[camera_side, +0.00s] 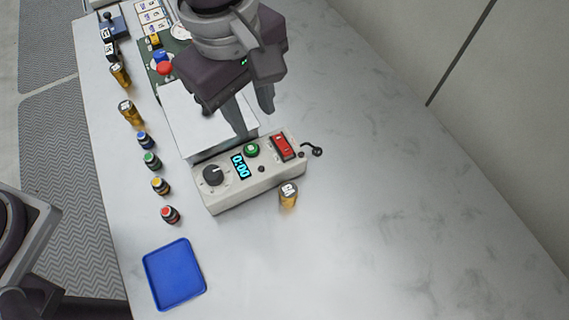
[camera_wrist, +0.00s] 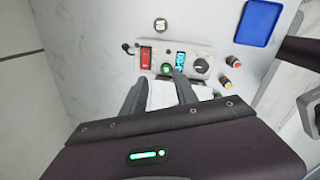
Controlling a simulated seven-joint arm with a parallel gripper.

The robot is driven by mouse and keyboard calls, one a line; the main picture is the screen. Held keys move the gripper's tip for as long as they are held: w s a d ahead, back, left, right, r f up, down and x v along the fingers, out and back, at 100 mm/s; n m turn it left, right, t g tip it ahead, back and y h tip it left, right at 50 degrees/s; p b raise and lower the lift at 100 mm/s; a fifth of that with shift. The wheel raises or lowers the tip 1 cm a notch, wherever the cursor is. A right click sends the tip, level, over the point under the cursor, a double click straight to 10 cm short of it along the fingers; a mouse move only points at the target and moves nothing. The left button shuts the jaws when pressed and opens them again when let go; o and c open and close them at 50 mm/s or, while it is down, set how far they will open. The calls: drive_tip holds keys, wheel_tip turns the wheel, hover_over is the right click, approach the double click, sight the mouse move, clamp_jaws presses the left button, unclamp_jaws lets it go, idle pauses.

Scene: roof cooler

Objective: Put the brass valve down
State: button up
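A brass-coloured cylinder with a white marked top (camera_side: 288,196) stands upright on the table beside the grey control box, and its top also shows in the wrist view (camera_wrist: 160,25). Two similar brass cylinders, one (camera_side: 120,75) and another (camera_side: 129,112), stand near the left table edge. I cannot tell which of them is the brass valve. My gripper (camera_side: 256,122) is above the white block behind the control box. In the wrist view its fingers (camera_wrist: 160,78) are apart, with nothing seen between them.
The control box (camera_side: 225,193) has a dial, a display, a green button and a red switch. A white block (camera_side: 190,115) is behind it. Several small coloured-top jars (camera_side: 160,185) line the left side. A blue tray (camera_side: 174,274) lies at front left. The right table is clear.

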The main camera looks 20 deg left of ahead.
sight(289, 190)
drive_tip(key=s+d+f+n, duration=0.1)
drive_tip(key=d+f, duration=0.1)
drive_tip(key=s+d+f+n, duration=0.1)
drive_tip(key=d+f, duration=0.2)
drive_tip(key=s+d+f+n, duration=0.1)
drive_tip(key=d+f, duration=0.1)
drive_tip(key=f, duration=0.1)
drive_tip(key=shift+s+d+f+g+y, duration=0.2)
drive_tip(key=shift+s+f+g+y, duration=0.1)
drive_tip(key=shift+s+g, duration=0.1)
drive_tip(key=f, duration=0.6)
drive_tip(key=shift+a+f, duration=0.35)
drive_tip(key=shift+a, duration=0.05)
clamp_jaws()
